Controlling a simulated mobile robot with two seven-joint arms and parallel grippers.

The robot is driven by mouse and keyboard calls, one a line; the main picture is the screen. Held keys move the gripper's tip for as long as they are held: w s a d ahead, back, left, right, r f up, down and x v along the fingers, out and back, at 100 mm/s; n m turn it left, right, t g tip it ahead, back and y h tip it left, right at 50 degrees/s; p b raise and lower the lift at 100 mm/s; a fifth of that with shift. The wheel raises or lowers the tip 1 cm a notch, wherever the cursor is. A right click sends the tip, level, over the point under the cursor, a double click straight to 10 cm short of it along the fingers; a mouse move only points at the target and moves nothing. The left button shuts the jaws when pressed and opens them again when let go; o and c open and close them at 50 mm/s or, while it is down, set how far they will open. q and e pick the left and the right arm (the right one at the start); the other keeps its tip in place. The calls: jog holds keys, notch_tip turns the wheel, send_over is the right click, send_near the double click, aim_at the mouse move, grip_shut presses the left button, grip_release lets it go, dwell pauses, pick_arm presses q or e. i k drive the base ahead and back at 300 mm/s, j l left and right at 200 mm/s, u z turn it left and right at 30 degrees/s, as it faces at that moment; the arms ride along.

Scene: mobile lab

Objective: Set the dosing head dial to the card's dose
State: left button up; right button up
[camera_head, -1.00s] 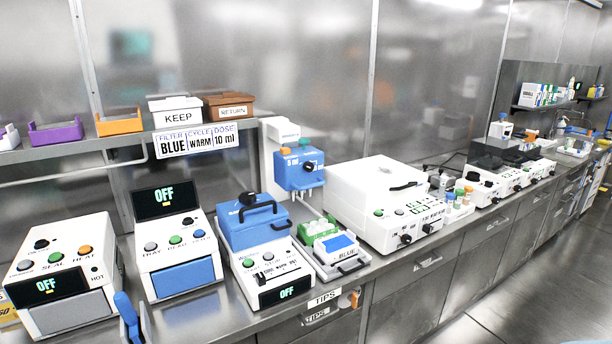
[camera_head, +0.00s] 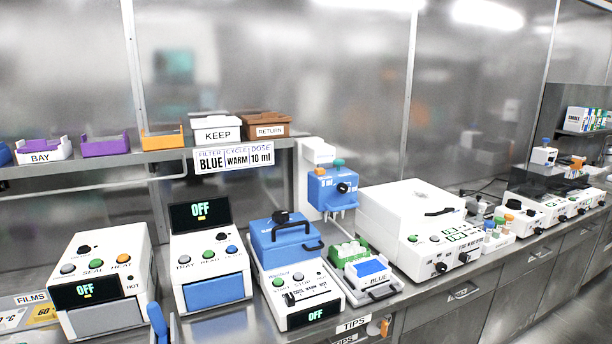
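The dosing head (camera_head: 333,190) is a blue box on a white column, above the green-and-white rack. A black dial (camera_head: 342,187) is on its front, with small "ml" markings beside it; its pointer setting is too small to read. A green and an orange button sit on top. The card (camera_head: 234,157) hangs from the shelf and reads filter BLUE, cycle WARM, dose 10 ml. My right gripper is out of view.
Below the dosing head are a tube rack (camera_head: 348,252) and a tray labelled BLUE (camera_head: 374,282). A blue-lidded washer (camera_head: 286,240) stands to the left and a large white machine (camera_head: 400,215) to the right. Shelf bins, including KEEP (camera_head: 217,129), are above left.

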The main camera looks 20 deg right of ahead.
aim_at(342, 189)
jog(key=l+z, duration=0.1)
jog(key=l, duration=0.35)
jog(key=i+l+z, duration=0.1)
jog(key=l, duration=0.35)
jog(key=i+l, duration=0.15)
jog(key=l, duration=0.3)
jog(key=i+l+z, duration=0.15)
jog(key=l, duration=0.25)
jog(key=i+l+z, duration=0.1)
jog(key=l, duration=0.35)
